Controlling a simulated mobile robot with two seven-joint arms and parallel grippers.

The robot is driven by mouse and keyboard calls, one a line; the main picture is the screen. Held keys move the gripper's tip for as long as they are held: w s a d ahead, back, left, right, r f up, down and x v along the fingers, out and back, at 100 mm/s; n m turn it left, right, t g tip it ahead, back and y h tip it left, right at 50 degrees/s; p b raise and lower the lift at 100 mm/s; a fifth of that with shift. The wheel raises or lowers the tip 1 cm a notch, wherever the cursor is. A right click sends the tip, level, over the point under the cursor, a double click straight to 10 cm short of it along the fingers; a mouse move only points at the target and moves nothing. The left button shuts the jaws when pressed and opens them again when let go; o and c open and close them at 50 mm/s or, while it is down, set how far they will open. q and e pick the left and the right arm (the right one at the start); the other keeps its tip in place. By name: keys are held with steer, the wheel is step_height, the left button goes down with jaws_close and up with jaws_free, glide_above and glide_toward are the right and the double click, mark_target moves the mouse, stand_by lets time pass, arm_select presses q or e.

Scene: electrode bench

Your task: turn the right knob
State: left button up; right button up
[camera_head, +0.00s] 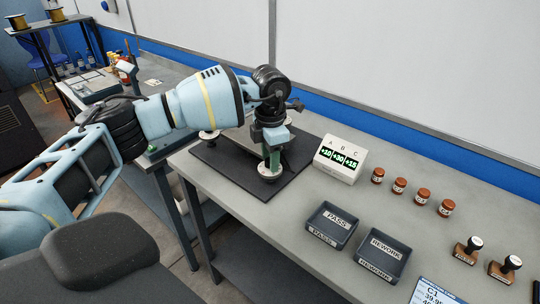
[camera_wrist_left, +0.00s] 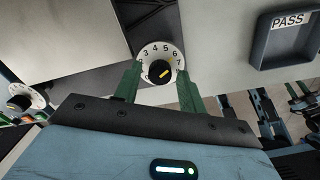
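The right knob is a black knob with a yellow pointer mark on a white numbered dial (camera_wrist_left: 161,70), on the dark board. My left gripper (camera_wrist_left: 158,72) is open, its two green fingers one on either side of this knob, with gaps visible in the left wrist view. In the head view the left gripper (camera_head: 271,166) points down over the dial (camera_head: 269,170), and partly hides the knob. Another white dial with a black knob (camera_head: 209,134) stands further left; a similar dial shows at the left of the wrist view (camera_wrist_left: 25,97). My right gripper is out of view.
A white display box (camera_head: 340,158) marked A, B, C reads +10, +30, +15, just right of the board (camera_head: 232,166). PASS (camera_head: 331,225) and REWORK (camera_head: 383,256) trays, several brown jars (camera_head: 399,186) and two stamps (camera_head: 468,250) stand further right. The bench front is clear.

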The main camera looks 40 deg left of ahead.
arm_select(q)
steer(key=c, duration=0.8)
steer(key=shift+r+n+p, duration=0.2)
steer(key=shift+n+p, duration=1)
steer(key=shift+n, duration=0.2)
steer(key=shift+n+p, duration=0.7)
steer(key=shift+n, duration=0.5)
steer(key=shift+f+n, duration=0.2)
steer(key=shift+n, duration=0.2)
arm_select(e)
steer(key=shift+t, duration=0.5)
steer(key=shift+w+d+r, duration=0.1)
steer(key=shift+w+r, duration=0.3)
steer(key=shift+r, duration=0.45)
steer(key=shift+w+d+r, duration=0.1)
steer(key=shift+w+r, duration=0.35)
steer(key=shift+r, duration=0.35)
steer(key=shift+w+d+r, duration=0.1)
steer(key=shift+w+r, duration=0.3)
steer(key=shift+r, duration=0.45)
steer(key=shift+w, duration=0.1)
arm_select(q)
steer(key=o, duration=1)
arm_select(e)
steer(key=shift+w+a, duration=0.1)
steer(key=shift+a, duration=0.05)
arm_select(q)
steer(key=shift+r, duration=0.1)
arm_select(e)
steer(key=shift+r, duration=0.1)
